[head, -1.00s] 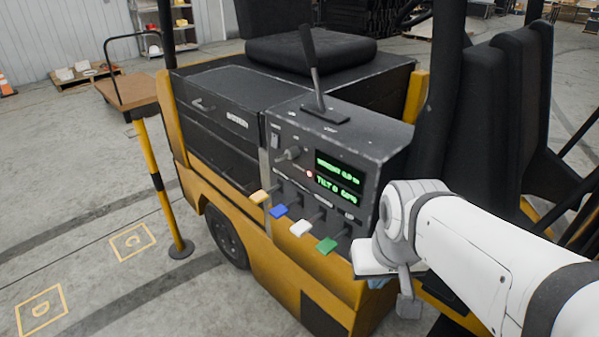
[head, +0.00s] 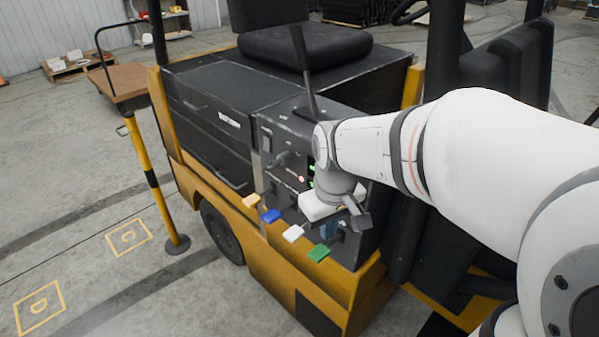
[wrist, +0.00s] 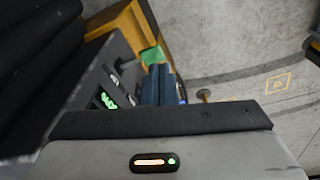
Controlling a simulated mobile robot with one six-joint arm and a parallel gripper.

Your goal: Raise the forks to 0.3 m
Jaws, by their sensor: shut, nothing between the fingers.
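My gripper (head: 327,229) is shut and empty, close to the panel front near the white and green levers. In the wrist view its blue-grey fingers (wrist: 163,72) lie beside the green paddle (wrist: 153,55); I cannot tell whether they touch. My arm hides most of the green-lettered display (wrist: 107,100). The forks are not in view.
A tall black lever (head: 303,70) stands on the panel top, close to my wrist. A red light (head: 301,179) glows on the panel.

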